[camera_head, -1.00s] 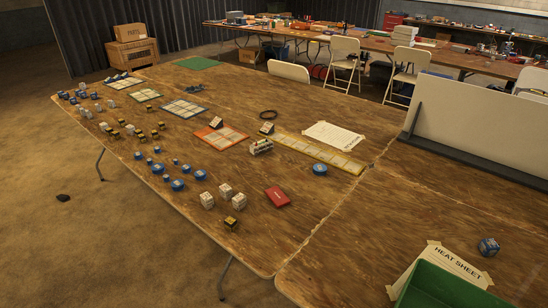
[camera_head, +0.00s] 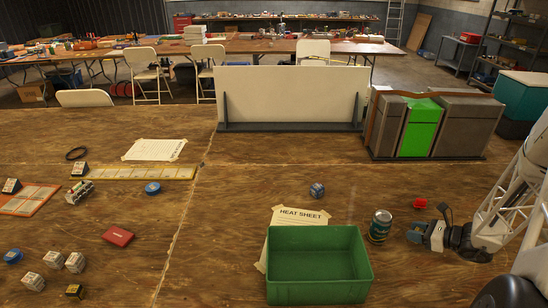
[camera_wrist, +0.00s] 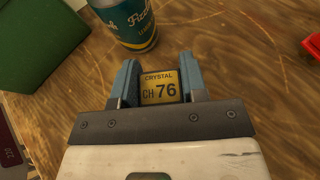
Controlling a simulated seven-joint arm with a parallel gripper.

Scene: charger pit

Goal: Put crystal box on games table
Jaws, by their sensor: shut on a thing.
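The crystal box (camera_wrist: 160,88) is a small block with a yellow "CRYSTAL CH 76" label. It sits between the two blue fingers of my gripper (camera_wrist: 160,86) in the wrist view, and the gripper is shut on it. In the head view my gripper (camera_head: 424,234) is low over the right plywood table (camera_head: 450,195), just right of a can; the box is hard to make out there. The left plywood table (camera_head: 120,205) bears grid boards and small pieces; I see no label naming it the games table.
A teal and yellow can (camera_head: 380,226) stands close to my gripper. A green bin (camera_head: 318,268), a blue die-like cube (camera_head: 317,190) and a red piece (camera_head: 420,203) are nearby. A white upright panel (camera_head: 290,95) and grey-green bins (camera_head: 425,128) line the back. Bare wood lies around the red case (camera_head: 118,236).

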